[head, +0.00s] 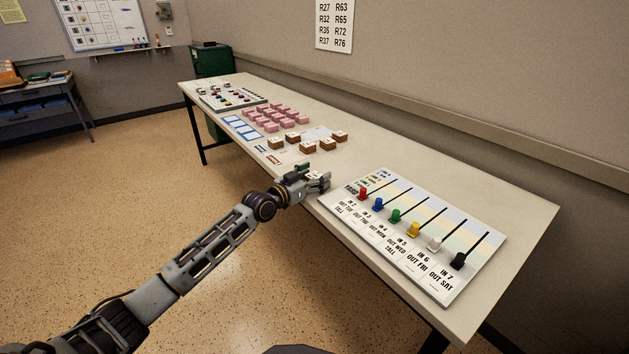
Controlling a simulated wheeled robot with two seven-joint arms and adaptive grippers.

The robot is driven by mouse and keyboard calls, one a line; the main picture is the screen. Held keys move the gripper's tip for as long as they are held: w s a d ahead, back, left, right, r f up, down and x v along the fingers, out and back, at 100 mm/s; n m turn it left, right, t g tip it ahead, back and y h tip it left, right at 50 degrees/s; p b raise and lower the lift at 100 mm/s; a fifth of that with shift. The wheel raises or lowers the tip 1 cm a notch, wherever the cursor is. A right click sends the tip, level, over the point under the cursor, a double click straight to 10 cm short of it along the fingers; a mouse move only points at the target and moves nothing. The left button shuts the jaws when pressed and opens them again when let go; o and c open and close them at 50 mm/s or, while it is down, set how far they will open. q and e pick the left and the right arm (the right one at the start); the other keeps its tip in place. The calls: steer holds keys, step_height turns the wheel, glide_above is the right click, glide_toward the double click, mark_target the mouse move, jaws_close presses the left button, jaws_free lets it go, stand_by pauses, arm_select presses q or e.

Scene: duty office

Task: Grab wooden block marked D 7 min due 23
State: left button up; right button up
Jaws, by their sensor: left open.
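Several brown wooden blocks with white top labels stand in a loose group on the long table (490,203). They include a front-left block (276,143), a back-left block (292,137), a front-middle block (308,147), a middle-right block (327,144) and a back-right block (340,137). The label print is too small to read, so I cannot tell which is marked D. My left gripper (322,181) is open at the table's front edge, nearer than these blocks. A small pale-topped item (313,175) shows just behind its fingers, partly hidden. My right gripper is out of view.
A slider board (425,232) with coloured knobs lies right of my gripper. Pink blocks (272,117), blue-framed cards (240,127) and another board (228,98) with small pieces lie farther left. A wall stands behind the table. Bare tabletop lies behind the slider board.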

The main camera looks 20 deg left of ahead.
mark_target(314, 175)
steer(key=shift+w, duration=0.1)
arm_select(q)
steer(key=c, duration=1.2)
steer(key=shift+r, duration=0.15)
steer(key=shift+r, duration=0.5)
step_height(314, 175, up, 8)
steer(key=p, duration=0.2)
steer(key=shift+f+p, duration=0.1)
steer(key=shift+p, duration=0.2)
steer(key=shift+r, duration=0.5)
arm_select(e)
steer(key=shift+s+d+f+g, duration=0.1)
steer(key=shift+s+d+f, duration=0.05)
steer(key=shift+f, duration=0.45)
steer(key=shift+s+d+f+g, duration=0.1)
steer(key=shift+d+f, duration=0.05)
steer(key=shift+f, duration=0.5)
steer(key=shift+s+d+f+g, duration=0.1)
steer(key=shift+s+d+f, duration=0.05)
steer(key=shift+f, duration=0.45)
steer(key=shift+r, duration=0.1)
arm_select(q)
steer(key=shift+s+a+f, duration=0.1)
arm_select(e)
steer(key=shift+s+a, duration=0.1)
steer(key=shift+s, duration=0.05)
